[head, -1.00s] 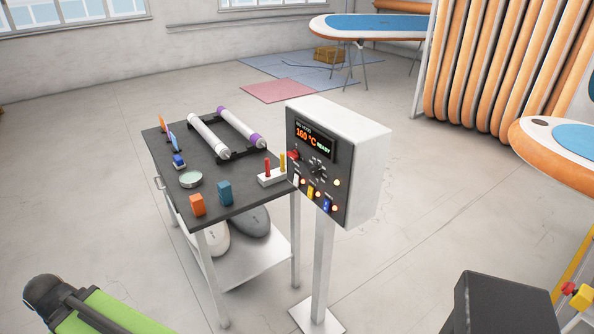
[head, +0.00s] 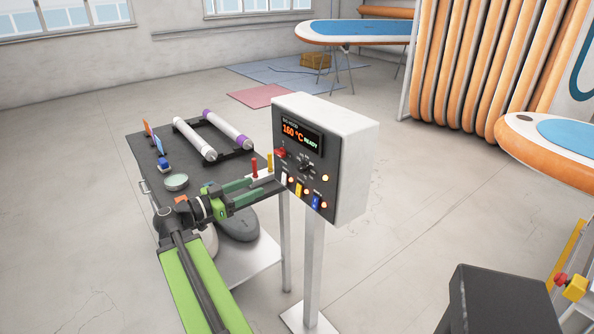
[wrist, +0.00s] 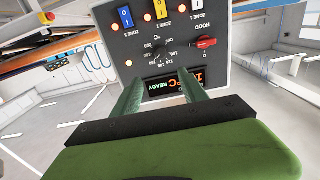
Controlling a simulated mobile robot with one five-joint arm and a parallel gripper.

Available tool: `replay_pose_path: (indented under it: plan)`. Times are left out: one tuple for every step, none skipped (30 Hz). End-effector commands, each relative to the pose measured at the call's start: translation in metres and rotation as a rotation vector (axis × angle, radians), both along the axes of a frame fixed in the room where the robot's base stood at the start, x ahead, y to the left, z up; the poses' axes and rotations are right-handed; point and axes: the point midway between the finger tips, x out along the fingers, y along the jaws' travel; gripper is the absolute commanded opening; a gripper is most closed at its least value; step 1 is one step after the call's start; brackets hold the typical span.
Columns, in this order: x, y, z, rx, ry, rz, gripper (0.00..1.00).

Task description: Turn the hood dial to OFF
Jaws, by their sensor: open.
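The hood dial is a red knob (head: 281,152) at the left of the grey control box's (head: 350,150) dark front panel, below the display. In the wrist view, which sees the panel upside down, the red dial (wrist: 206,43) sits under the word HOOD, with small marks around it. Which mark it points at is unclear. My gripper (head: 256,190) is open and empty, reaching toward the panel from the left, lower than the dial. In the wrist view its fingers (wrist: 160,82) point at the display, apart from the dial.
The display (head: 301,135) reads 160 °C READY. A black temperature dial (head: 306,167) and white, yellow and blue zone switches (head: 302,190) with lit orange lamps share the panel. A dark table (head: 150,155) with two rollers and red and yellow pegs (head: 254,167) stands close left.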

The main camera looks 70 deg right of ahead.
Motion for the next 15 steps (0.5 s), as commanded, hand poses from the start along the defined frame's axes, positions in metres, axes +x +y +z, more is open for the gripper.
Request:
replay_pose_path:
  plan:
    - [-0.002,-0.004,0.0,0.001,0.0,-0.002,0.51]
    - [-0.005,-0.007,0.0,0.001,0.0,-0.003,0.51]
    - [-0.008,-0.012,0.0,0.002,0.001,-0.002,0.51]
    - [-0.011,-0.017,0.0,0.003,0.001,-0.002,0.51]
    - [-0.015,-0.022,0.0,0.003,0.001,-0.004,0.51]
    - [-0.019,-0.03,0.0,0.003,0.001,-0.003,0.51]
    - [-0.024,-0.037,0.0,0.003,0.001,-0.004,0.51]
    - [-0.027,-0.043,0.0,0.003,0.001,-0.003,0.51]
    - [-0.033,-0.052,0.0,0.004,0.001,-0.004,0.51]
    - [-0.037,-0.058,0.0,0.004,0.001,-0.002,0.51]
    - [-0.041,-0.065,0.0,0.004,0.001,-0.003,0.51]
    - [-0.046,-0.073,-0.001,0.004,0.001,-0.002,0.51]
    - [-0.051,-0.08,-0.001,0.004,0.001,-0.003,0.51]
    - [-0.054,-0.086,-0.001,0.004,0.001,-0.002,0.51]
    - [-0.06,-0.094,-0.001,0.005,0.002,-0.003,0.51]
